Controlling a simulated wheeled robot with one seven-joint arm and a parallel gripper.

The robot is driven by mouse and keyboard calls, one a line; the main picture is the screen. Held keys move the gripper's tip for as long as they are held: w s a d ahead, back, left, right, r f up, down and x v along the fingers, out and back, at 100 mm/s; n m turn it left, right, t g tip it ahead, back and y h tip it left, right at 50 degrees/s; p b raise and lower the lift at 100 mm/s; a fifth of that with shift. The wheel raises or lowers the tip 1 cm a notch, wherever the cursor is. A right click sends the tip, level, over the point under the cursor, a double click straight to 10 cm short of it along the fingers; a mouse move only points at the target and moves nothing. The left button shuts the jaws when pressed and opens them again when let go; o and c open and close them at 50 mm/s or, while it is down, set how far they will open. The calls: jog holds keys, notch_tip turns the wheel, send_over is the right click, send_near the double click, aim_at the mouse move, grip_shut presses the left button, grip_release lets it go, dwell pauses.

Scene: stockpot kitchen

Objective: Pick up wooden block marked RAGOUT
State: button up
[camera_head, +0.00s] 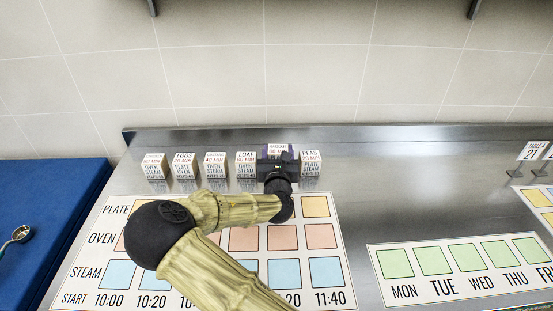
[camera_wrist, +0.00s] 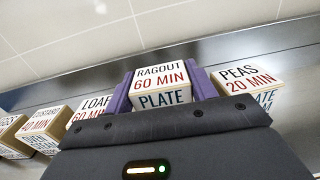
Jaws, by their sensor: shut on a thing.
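The wooden block marked RAGOUT (camera_wrist: 160,82) shows in the wrist view with "60 MIN" in red and "PLATE" on its near face. Purple fingers of my gripper (camera_wrist: 161,90) press on its left and right sides. In the head view my gripper (camera_head: 279,158) is at the row of blocks along the back of the counter, and only the top of the RAGOUT block (camera_head: 278,148) shows behind it. The block's underside is hidden, so I cannot tell whether it touches the counter.
The PEAS block (camera_head: 311,162) stands close on the right and the LOAF block (camera_head: 246,164) close on the left, with several more blocks further left. A printed schedule board (camera_head: 345,270) lies in front, a weekday board (camera_head: 380,262) to the right. The tiled wall is behind.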

aim_at(279, 150)
notch_tip(279, 150, up, 7)
jog(key=shift+d+r+p, duration=0.1)
jog(key=shift+r+p, duration=0.05)
jog(key=shift+p, duration=0.15)
dwell(0.4)
